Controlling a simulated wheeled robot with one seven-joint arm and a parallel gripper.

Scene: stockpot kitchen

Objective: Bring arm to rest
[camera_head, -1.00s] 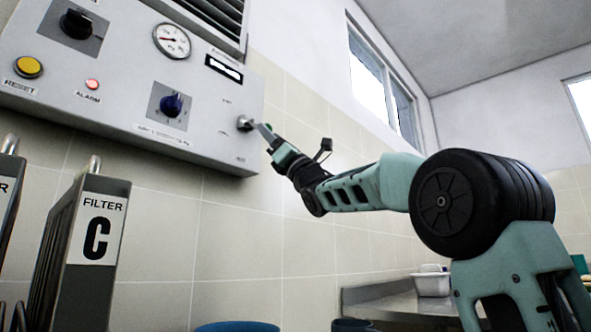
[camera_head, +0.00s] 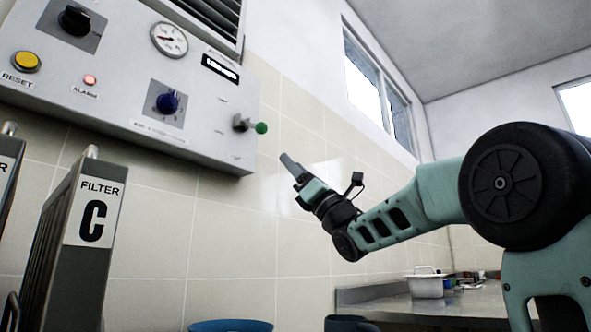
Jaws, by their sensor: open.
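My gripper (camera_head: 289,164) is at the middle of the head view, in front of the tiled wall. It is open and empty, pointing up and left. A small lever with a green knob (camera_head: 261,128) sticks out from the right part of the grey control panel (camera_head: 212,133). The gripper is below and to the right of the knob, with a visible gap between them. My arm reaches in from the right side of the picture.
The panel carries a gauge (camera_head: 169,40), a blue knob (camera_head: 168,102), a black knob (camera_head: 75,20), a yellow button (camera_head: 26,62) and a lit red alarm lamp (camera_head: 90,80). Filter C (camera_head: 93,215) stands lower left. A white container (camera_head: 425,285) sits on the steel counter (camera_head: 400,306).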

